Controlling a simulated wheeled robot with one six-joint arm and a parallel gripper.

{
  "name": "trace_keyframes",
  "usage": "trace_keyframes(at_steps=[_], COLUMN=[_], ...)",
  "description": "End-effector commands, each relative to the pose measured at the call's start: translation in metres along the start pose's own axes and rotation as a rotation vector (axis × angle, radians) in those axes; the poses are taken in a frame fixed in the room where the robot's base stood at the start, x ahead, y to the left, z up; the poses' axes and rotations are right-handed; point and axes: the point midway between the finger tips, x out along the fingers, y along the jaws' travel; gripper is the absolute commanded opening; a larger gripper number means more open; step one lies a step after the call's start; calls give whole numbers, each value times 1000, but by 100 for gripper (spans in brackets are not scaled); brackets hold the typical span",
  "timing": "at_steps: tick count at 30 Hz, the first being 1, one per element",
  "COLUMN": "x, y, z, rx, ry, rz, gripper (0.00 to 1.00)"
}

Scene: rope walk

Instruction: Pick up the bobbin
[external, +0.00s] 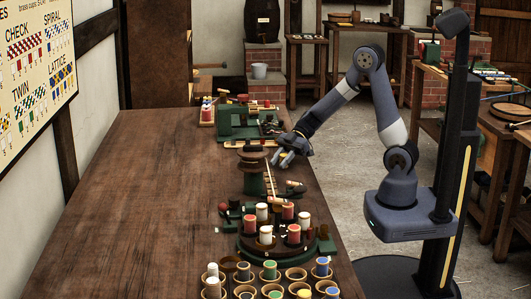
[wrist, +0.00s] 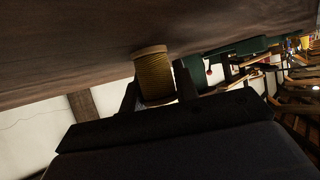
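The bobbin (wrist: 154,78) is wound with dull yellow thread and has a pale wooden end. In the wrist view it sits between the two dark fingers of my gripper (wrist: 157,90), which lie close against its sides. In the external view my gripper (external: 285,157) is low over the right edge of the table, with a small yellow patch of the bobbin (external: 283,154) between its fingers. I cannot tell whether the bobbin still touches the table.
The long wooden table (external: 130,200) is bare on its left. Beside my gripper stand a dark round-topped post (external: 252,155) and a green machine (external: 238,120). Nearer are a green round stand (external: 250,245) with red and white bobbins and several cups (external: 296,273).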

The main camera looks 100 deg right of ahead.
Motion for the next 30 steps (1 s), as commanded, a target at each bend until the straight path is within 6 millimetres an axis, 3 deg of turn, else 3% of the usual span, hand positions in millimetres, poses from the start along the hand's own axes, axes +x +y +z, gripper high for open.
trace_keyframes(at_steps=[8,17,30], x=[0,-3,-41], y=[0,0,0], z=[0,-6,-75], rx=[0,-2,-5], ry=[0,1,1], rz=[0,1,2], gripper=[6,6,6])
